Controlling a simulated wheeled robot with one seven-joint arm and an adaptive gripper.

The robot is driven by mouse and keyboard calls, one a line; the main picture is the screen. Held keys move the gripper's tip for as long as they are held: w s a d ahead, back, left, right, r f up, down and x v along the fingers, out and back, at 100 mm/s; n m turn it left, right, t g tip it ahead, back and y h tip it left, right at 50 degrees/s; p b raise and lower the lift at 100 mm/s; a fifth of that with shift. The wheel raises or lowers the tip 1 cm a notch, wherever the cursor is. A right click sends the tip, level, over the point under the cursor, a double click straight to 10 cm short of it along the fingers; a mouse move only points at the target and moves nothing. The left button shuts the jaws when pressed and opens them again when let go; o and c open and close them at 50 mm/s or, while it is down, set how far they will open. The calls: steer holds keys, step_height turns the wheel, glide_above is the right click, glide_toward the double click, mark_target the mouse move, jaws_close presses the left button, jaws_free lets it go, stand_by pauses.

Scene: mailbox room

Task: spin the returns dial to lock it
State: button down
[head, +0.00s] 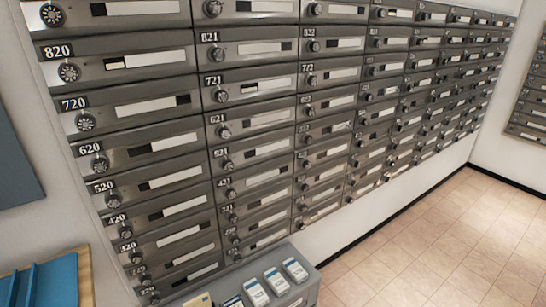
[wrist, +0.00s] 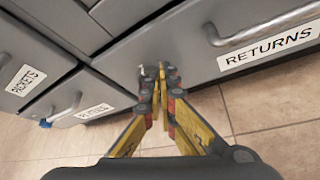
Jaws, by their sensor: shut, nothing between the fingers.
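In the wrist view, a grey drawer front (wrist: 190,42) carries a white RETURNS label (wrist: 270,45) and a curved metal handle (wrist: 262,28) at the upper right. My gripper (wrist: 157,72) has yellow fingers that are shut and empty. Its tips are in front of this drawer front, to the left of the handle. I cannot tell whether the tips touch the front. No returns dial can be made out clearly; the fingertips may hide it. The gripper is not in the head view.
A PACKETS label (wrist: 25,80) and another labelled drawer (wrist: 97,112) are at the left in the wrist view. The head view shows a wall of numbered mailboxes (head: 150,107) with round dials, a grey cabinet top (head: 238,272) with small cards, and clear tiled floor (head: 430,245) at right.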

steer(key=shift+d+r, duration=0.1)
steer(key=shift+d, duration=0.05)
steer(key=shift+s+d+r+p, duration=0.1)
steer(key=shift+s+d+p, duration=0.15)
steer(key=shift+s+d, duration=0.45)
steer(key=shift+s+d+p, duration=0.2)
steer(key=shift+s+d, duration=0.25)
steer(key=shift+s, duration=0.4)
steer(key=shift+s+d+r+p, duration=0.1)
steer(key=shift+s+d+p, duration=0.15)
steer(key=shift+s+d, duration=0.45)
steer(key=shift+s+a, duration=0.1)
